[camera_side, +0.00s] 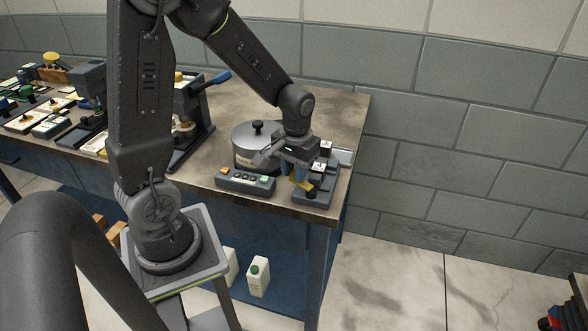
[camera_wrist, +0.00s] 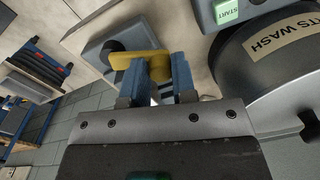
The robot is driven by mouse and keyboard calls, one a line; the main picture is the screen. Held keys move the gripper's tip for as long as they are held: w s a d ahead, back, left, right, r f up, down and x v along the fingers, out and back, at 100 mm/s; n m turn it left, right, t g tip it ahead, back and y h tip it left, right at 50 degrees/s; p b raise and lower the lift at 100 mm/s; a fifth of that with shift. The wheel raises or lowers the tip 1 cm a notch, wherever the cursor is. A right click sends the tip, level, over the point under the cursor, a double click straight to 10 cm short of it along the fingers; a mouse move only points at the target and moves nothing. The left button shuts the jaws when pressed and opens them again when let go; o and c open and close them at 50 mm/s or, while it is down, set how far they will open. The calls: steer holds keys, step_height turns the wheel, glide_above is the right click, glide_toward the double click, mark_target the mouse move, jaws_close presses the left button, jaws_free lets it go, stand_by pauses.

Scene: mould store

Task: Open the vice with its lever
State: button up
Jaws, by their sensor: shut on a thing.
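The vice (camera_side: 309,197) is a small grey block-like unit at the right front corner of the bench. Its yellow lever (camera_wrist: 132,61) extends from a dark round pivot, and it also shows in the side view (camera_side: 306,187). My gripper (camera_side: 299,180) reaches down over the vice from behind. In the wrist view, its two blue fingers (camera_wrist: 161,72) are at the lever's right end, shut on it. The grey body of the vice (camera_wrist: 97,48) lies under the lever. The fingers and wrist hide part of the vice, and I cannot tell its jaw gap.
A lidded round parts-wash pot (camera_side: 255,148) stands close left of my gripper. A control box (camera_side: 246,181) with a green START button sits in front of it. Presses and small fixtures fill the bench's left side. The bench's right edge is close to the vice.

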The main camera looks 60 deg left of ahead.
steer(key=shift+w+a+m, duration=0.1)
steer(key=shift+w+m, duration=0.15)
steer(key=shift+m, duration=0.25)
steer(key=o, duration=0.7)
steer(key=shift+c, duration=0.2)
step_height(320, 180, up, 14)
steer(key=shift+d, duration=0.25)
steer(key=shift+w, duration=0.1)
